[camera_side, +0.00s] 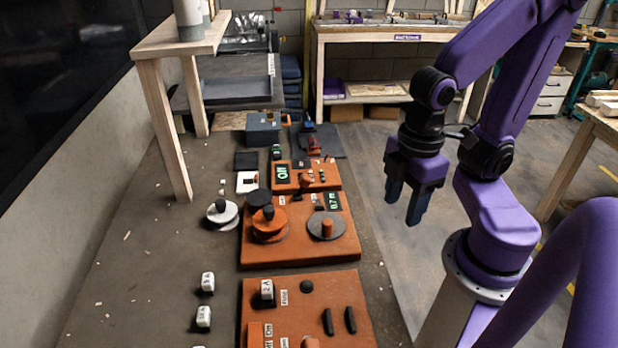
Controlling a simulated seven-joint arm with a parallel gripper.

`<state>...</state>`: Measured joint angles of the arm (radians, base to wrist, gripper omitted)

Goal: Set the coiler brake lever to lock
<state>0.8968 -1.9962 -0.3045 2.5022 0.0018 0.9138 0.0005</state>
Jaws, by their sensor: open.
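An orange panel (300,256) in the middle of the bench carries an orange and black spool (269,226), a flat grey disc with an orange hub (326,227) and a green-lit display (333,201). It looks like the coiler. Small dark parts stand along its back edge near the display. I cannot tell which part is the brake lever, or its setting. My gripper (404,205) hangs in the air to the right of the panels, pointing down. It is open, empty and apart from everything.
A nearer orange panel (350,285) has dark handles and white labelled blocks. A smaller orange panel (325,178) with a lit display sits behind. A white and black spool (221,213) and loose white blocks (208,282) lie left. A wooden stand (168,130) rises at the left.

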